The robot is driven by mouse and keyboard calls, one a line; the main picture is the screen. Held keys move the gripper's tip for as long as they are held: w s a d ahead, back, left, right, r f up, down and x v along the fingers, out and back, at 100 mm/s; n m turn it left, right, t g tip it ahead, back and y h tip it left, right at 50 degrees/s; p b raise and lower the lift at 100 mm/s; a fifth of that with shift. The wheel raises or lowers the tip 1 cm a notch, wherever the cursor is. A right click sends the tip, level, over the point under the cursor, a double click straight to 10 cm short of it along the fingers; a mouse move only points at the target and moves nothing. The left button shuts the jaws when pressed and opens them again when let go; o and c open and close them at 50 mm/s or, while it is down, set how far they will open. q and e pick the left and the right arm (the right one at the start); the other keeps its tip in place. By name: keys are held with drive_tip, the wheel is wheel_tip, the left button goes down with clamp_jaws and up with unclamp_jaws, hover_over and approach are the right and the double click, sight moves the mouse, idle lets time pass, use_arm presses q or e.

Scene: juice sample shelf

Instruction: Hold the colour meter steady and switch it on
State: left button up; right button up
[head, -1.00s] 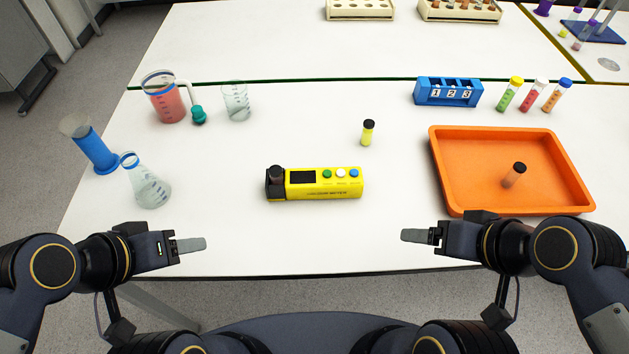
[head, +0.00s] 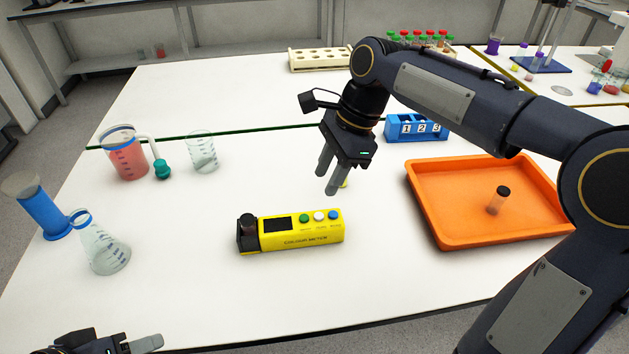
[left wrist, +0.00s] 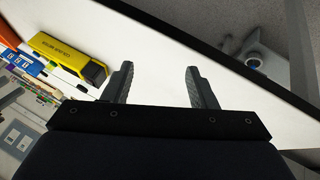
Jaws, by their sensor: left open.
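The yellow colour meter (head: 300,238) lies on the white table, with a dark screen, a black end part at left, and green, white and blue buttons on top. It also shows at upper left in the left wrist view (left wrist: 68,58). My right gripper (head: 328,183) hangs above and behind the meter's right half, fingers pointing down, apart and empty. My left gripper (head: 146,343) is partly cut off at the bottom left of the head view. In the left wrist view its fingers (left wrist: 159,70) are wide apart with nothing between them. Neither gripper touches the meter.
An orange tray (head: 440,232) with a dark-capped vial (head: 498,200) stands to the right. A flask (head: 105,252), blue cylinder (head: 40,208) and beakers (head: 126,158) stand left. The table around the meter is clear.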

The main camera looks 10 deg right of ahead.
use_arm(q)
drive_tip(key=o, duration=0.5)
drive_tip(key=shift+f, duration=0.1)
drive_tip(key=shift+c, duration=0.2)
drive_tip(key=shift+o, duration=0.7)
drive_tip(key=n+g+h, duration=0.5)
drive_tip(key=n+h, duration=0.5)
drive_tip(key=n, duration=0.4)
approach(242, 229)
drive_tip(key=x, duration=0.4)
drive_tip(key=shift+s+d+f, duration=0.1)
drive_tip(key=shift+d, duration=0.15)
drive_tip(key=shift+w+d+f+n, duration=0.1)
drive_tip(key=shift+w+d+n, duration=0.1)
drive_tip(key=shift+n, duration=0.1)
drive_tip(key=shift+w+d+f, duration=0.1)
drive_tip(key=shift+d+f, duration=0.05)
drive_tip(key=shift+d, duration=0.2)
drive_tip(key=shift+x, duration=3.4)
